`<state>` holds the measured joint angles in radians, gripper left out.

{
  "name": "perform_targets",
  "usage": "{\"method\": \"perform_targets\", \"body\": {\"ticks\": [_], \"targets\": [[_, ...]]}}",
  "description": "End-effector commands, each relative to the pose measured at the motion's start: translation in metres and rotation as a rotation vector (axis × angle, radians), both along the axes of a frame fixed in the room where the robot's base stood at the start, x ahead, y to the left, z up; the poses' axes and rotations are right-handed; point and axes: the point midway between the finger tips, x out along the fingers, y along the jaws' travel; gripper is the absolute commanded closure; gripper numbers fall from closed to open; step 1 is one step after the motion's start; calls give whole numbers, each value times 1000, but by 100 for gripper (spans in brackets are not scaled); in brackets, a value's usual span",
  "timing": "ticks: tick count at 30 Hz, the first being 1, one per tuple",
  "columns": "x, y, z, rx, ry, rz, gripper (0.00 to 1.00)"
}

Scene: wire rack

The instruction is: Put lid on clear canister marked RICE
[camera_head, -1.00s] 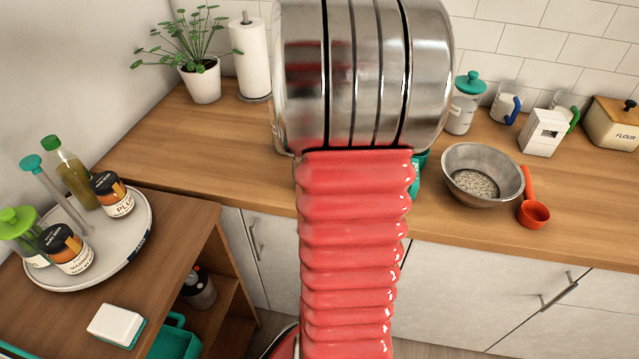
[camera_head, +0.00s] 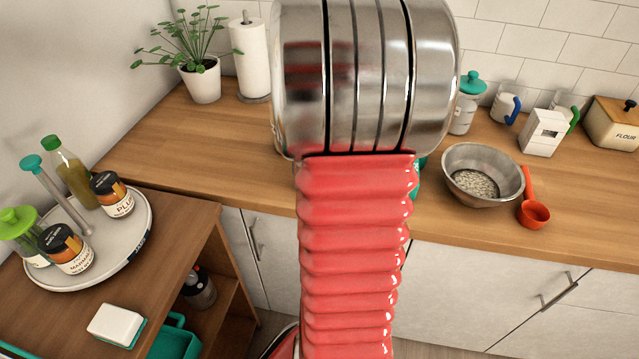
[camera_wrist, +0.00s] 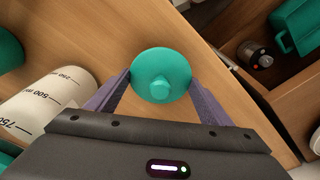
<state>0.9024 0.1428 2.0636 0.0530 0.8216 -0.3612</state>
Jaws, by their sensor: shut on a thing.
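My gripper (camera_wrist: 160,78) is shut on a round teal lid (camera_wrist: 160,60) with a knob on top, in the wrist view. The lid lies between the two fingers with wooden counter behind it; its height above the counter is hard to tell. In the head view my arm hides the gripper, the lid and most of what is there; a bit of teal (camera_head: 420,165) shows beside the arm.
A teal-lidded jar (camera_head: 462,112), mugs, a white box (camera_head: 542,133) and a flour bin (camera_head: 615,122) stand along the back. A steel bowl (camera_head: 482,160) and red scoop (camera_head: 533,212) are right of my arm. A turntable (camera_head: 118,262) holds jars.

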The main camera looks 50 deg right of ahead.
Motion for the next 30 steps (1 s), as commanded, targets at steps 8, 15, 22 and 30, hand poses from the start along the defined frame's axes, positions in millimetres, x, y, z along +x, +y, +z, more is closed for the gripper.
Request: {"method": "perform_targets", "body": {"ticks": [8,15,22,30], "targets": [[0,0,6,-1,-1,0,71],[0,0,9,-1,-1,0,71],[0,0,9,0,0,0,71],[0,0,19,-1,-1,0,71]]}}
